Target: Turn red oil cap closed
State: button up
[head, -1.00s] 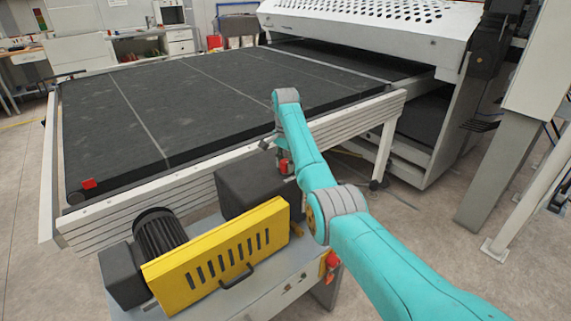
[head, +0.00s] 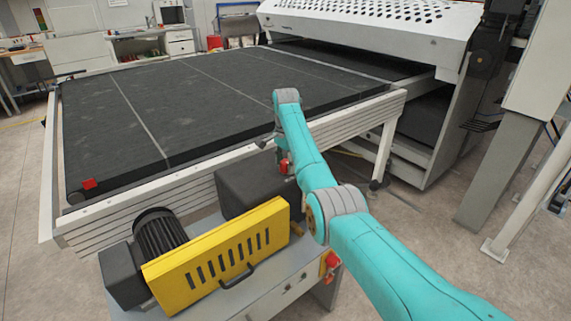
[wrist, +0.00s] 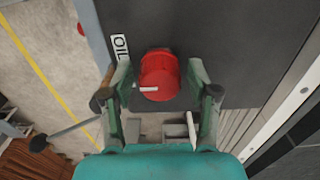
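The red oil cap (wrist: 158,75) sits on a dark grey box face in the wrist view, with a white line mark across its lower left. A label reading OIL (wrist: 120,47) is beside it. My gripper (wrist: 160,88) has one finger on each side of the cap. Narrow gaps seem to show between the fingers and the cap, so it looks open around it. In the head view, a small red part (head: 286,166) shows beside my arm at the end of the dark box (head: 240,190). My arm hides most of the gripper there.
A red knob (head: 329,262) is on the cabinet below my arm.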

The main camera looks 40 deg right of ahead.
aim_at(285, 162)
jog(key=shift+r, duration=3.75)
